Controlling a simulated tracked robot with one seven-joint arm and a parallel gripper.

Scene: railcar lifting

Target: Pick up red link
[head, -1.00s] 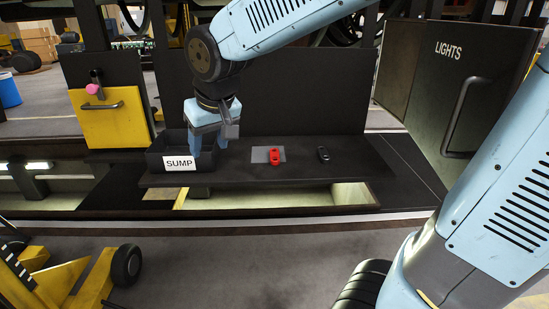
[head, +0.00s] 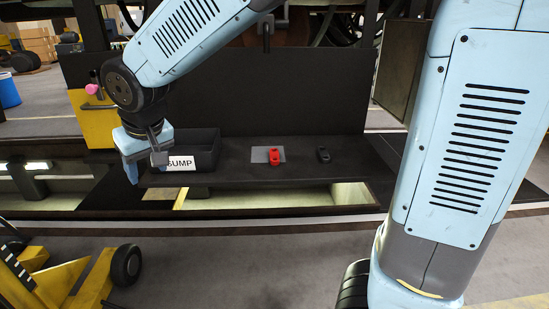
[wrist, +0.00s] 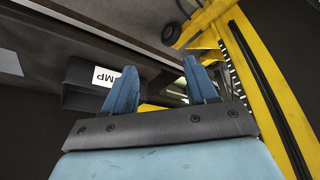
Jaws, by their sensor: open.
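The red link (head: 275,158) lies on a small grey plate (head: 259,155) on the dark shelf, near its middle in the head view. My gripper (head: 143,172) is at the left end of the shelf, in front of and left of the bin labelled SUMP, well away from the red link. In the wrist view my gripper (wrist: 163,85) shows two blue fingers spread apart with nothing between them. The red link does not show in the wrist view.
The black SUMP bin (head: 206,150) stands on the shelf's left part and also shows in the wrist view (wrist: 88,97). A black link (head: 323,155) lies right of the red one. The shelf between the bin and the grey plate is clear. Yellow equipment (head: 60,285) stands at lower left.

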